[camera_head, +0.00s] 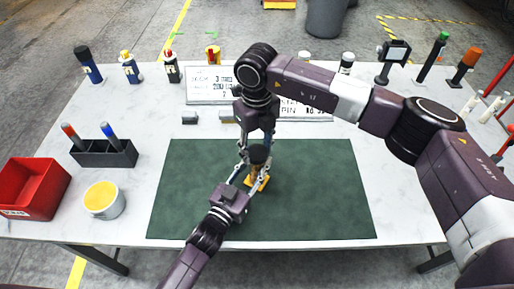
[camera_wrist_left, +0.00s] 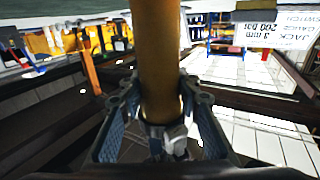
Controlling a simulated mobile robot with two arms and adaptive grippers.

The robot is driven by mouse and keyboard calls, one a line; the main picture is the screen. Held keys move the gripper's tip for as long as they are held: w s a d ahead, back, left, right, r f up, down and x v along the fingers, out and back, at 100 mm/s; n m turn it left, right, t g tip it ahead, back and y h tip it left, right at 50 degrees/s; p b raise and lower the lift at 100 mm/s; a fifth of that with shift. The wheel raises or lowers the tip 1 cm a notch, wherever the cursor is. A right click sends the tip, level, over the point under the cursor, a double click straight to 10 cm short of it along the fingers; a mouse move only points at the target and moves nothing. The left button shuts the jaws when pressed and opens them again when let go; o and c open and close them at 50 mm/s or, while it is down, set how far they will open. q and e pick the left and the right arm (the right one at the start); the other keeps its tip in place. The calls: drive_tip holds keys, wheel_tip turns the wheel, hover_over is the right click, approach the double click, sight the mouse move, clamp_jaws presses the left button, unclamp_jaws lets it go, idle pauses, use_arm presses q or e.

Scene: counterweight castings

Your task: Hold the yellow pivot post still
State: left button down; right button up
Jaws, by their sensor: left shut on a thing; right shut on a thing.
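The yellow pivot post (camera_head: 257,184) stands upright on the green mat (camera_head: 190,190), its yellow foot partly hidden by my left gripper. In the left wrist view the post (camera_wrist_left: 156,60) rises as a tan-yellow cylinder between the finger pads. My left gripper (camera_head: 252,176) reaches in from the lower left and is shut on the post; its fingers also show in the left wrist view (camera_wrist_left: 160,125). My right gripper (camera_head: 257,152) points down from above, its fingers either side of a dark round piece (camera_head: 259,153) at the post's top. Whether this piece is seated on the post is unclear.
A red bin (camera_head: 35,188), a yellow-topped tin (camera_head: 103,200) and a dark holder (camera_head: 104,154) stand at the left of the white table (camera_head: 140,100). Bottles and printed signs (camera_head: 210,85) line the back. The mat's right side is clear.

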drive_tip(key=o, duration=1.4)
wheel_tip(320, 180, up, 12)
use_arm(q)
drive_tip(key=c, duration=1.4)
unclamp_jaws()
drive_tip(key=shift+o, duration=0.2)
drive_tip(key=v, duration=1.2)
